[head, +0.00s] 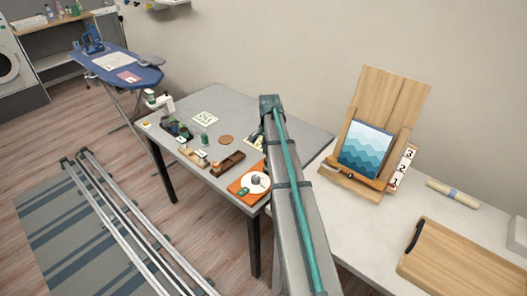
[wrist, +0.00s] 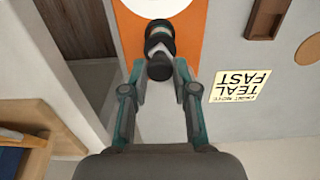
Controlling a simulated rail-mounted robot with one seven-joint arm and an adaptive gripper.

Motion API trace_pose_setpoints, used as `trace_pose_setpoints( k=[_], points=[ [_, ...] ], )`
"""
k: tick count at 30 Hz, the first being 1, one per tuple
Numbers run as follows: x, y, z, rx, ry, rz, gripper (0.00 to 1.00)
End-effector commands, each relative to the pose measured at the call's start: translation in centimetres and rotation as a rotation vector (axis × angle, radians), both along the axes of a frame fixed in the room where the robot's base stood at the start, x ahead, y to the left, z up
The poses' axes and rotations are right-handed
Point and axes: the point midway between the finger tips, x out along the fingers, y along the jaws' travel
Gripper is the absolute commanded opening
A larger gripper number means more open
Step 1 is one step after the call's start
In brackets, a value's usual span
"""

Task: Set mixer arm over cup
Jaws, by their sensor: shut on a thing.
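In the wrist view my gripper (wrist: 160,72) has its two teal-and-grey fingers closed on either side of a dark round-topped piece (wrist: 160,48) with a white band. The piece is over an orange board (wrist: 196,30) with a white disc (wrist: 155,6). In the head view the orange board (head: 239,188) lies at the table's near right corner, with a small green item (head: 243,191) on it. My gripper is hidden there by my arm. A white stand-like device (head: 163,103) is at the table's far left; I cannot tell whether it is the mixer. No cup is clearly identifiable.
A yellow card reading "TEAL FAST" (wrist: 240,86) lies beside the board. A brown tray (head: 227,164), a brown disc (head: 226,140) and several small items share the grey table.

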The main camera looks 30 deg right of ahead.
Motion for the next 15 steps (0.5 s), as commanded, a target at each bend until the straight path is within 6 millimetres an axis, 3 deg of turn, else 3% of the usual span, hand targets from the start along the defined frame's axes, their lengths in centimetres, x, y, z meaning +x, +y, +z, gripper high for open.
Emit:
trace_pose_setpoints(
  k=[8, 9, 13, 15],
  points=[
    [0.15, 0.07, 0.09, 0.002, -0.004, -0.004, 0.00],
    [0.15, 0.07, 0.09, 0.002, -0.004, -0.004, 0.29],
    [0.14, 0.07, 0.08, 0.001, -0.004, -0.003, 0.51],
    [0.12, 0.05, 0.06, 0.001, -0.003, -0.003, 0.54]
  ],
)
